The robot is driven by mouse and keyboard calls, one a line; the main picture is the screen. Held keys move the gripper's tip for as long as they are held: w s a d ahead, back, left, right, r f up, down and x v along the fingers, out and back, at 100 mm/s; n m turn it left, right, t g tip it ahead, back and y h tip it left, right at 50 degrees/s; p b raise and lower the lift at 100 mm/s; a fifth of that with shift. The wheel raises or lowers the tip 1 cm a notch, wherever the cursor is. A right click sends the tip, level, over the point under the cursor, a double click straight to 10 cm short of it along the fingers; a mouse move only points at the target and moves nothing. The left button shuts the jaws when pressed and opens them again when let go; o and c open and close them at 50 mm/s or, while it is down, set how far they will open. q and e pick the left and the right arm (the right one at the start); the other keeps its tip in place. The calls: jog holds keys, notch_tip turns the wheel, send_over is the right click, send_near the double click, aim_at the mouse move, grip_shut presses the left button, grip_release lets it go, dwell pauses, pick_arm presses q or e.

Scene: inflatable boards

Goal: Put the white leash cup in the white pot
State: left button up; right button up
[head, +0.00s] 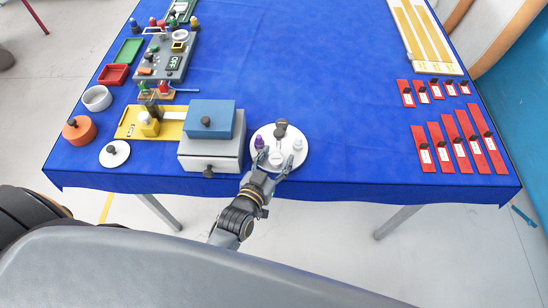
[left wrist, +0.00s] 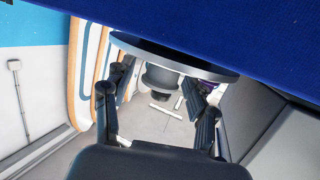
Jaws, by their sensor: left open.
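A white round plate (head: 263,133) stands near the table's front edge. A small white cup (head: 276,159) sits at its front, and a smaller white piece (head: 297,145) stands to its right. I cannot tell for sure which is the leash cup. My left gripper (head: 275,166) is open at the plate's front, a finger on each side of the white cup. In the left wrist view a greyish cup-like body (left wrist: 160,79) shows between the open fingers (left wrist: 160,88), apparently not clamped. The white pot (head: 97,99) stands open at the table's left. My right gripper is out of view.
A white drawer box (head: 208,154) with a blue box (head: 210,119) on top stands just left of the plate. A white lid (head: 115,154) and an orange pot (head: 79,131) are near the white pot. The table's middle is clear.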

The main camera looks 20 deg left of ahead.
pick_arm(q)
jog(key=shift+f+b, duration=0.25)
jog(key=shift+b, duration=0.3)
jog(key=b+v, duration=0.3)
jog(key=v, duration=1.1)
jog(key=shift+d+f, duration=0.1)
jog(key=shift+d, duration=0.05)
